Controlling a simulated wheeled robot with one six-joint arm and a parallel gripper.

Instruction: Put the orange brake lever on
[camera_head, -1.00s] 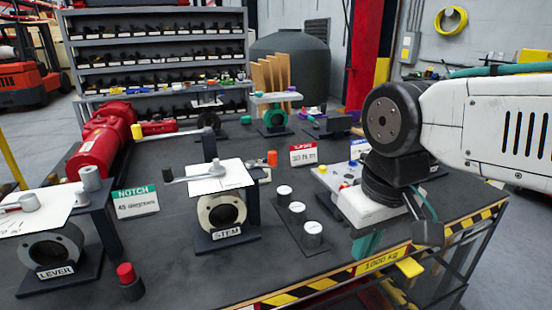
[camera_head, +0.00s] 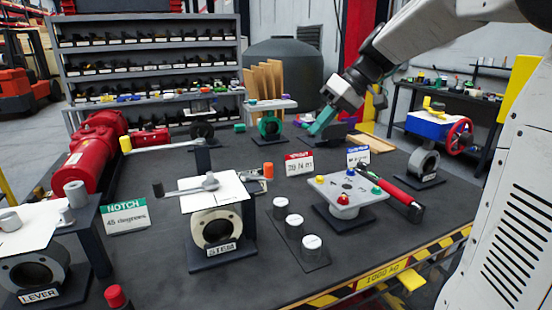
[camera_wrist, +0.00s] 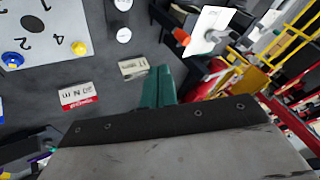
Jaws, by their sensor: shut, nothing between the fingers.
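An orange cylindrical piece (camera_head: 268,169) shows just behind and right of the STEM stand (camera_head: 217,232); whether it is the end of the brake lever I cannot tell. It also shows in the wrist view (camera_wrist: 181,36), beside the stand's white top plate (camera_wrist: 211,22). A grey lever (camera_head: 195,187) lies across the white plate in the head view. My gripper (camera_head: 320,124) hangs above the far part of the bench, pointing down-left, with teal fingers. In the wrist view its fingers (camera_wrist: 158,86) are shut together and empty, apart from the orange piece.
A grey panel with coloured knobs (camera_head: 322,190) and a red-handled tool (camera_head: 398,190) are at right. Silver-topped cylinders (camera_head: 295,226) stand mid-bench. The LEVER stand (camera_head: 38,280) and red actuator (camera_head: 96,145) are at left. Small signs (camera_head: 299,163) stand near the back.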

